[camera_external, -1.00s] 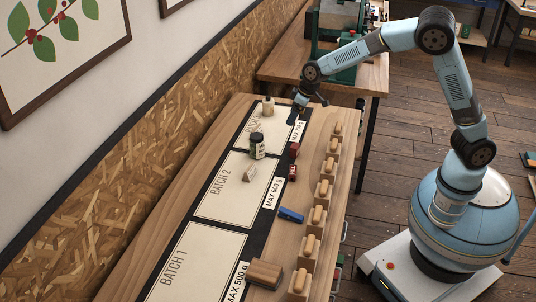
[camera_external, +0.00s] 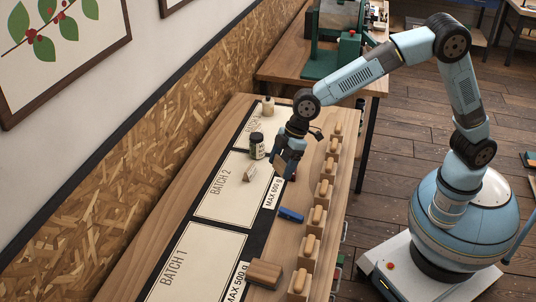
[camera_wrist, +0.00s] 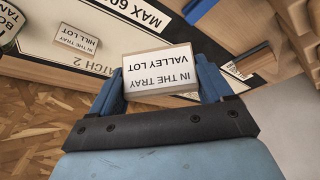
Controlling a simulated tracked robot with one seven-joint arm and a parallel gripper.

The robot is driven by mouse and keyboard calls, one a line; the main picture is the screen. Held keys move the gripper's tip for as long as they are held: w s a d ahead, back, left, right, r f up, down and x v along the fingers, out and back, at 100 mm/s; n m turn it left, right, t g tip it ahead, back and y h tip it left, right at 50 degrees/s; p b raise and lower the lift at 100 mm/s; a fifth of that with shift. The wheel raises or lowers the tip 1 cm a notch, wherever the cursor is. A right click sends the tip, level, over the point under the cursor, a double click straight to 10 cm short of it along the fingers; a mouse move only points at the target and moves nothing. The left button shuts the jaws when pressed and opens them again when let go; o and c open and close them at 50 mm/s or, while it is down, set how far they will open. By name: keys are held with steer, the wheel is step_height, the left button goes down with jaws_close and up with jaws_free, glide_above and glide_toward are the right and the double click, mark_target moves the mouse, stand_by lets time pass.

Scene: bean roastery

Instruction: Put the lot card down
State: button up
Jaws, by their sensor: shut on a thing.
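My gripper (camera_wrist: 160,85) is shut on a lot card (camera_wrist: 160,72), a small pale block reading "VALLEY LOT, IN THE TRAY" in the wrist view. In the external view my gripper (camera_external: 279,172) is low over the bench, beside the right edge of the BATCH 2 mat (camera_external: 215,199). The held card is hard to make out there, and I cannot tell whether it touches anything. A second card (camera_wrist: 76,38), reading "HILL LOT, IN THE TRAY", stands on the BATCH 2 mat; it also shows in the external view (camera_external: 249,175).
A dark jar (camera_external: 257,146) stands just left of my gripper. A blue block (camera_external: 291,215) lies nearer, and a wooden block (camera_external: 265,273) sits by BATCH 1. Several wooden holders (camera_external: 318,218) line the bench's right edge. Most of the BATCH 2 mat is bare.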

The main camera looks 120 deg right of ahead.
steer(key=w+d+f, duration=0.2)
steer(key=w+f, duration=0.2)
steer(key=w, duration=0.4)
glide_above(237, 209)
steer(key=s, duration=0.2)
step_height(237, 209, down, 5)
steer(key=shift+w+f, duration=0.1)
steer(key=shift+f, duration=0.1)
steer(key=shift+w+f, duration=0.15)
steer(key=shift+f, duration=0.75)
steer(key=shift+w+f, duration=0.1)
steer(key=shift+f, duration=0.8)
steer(key=o, duration=0.9)
steer(key=shift+o, duration=0.2)
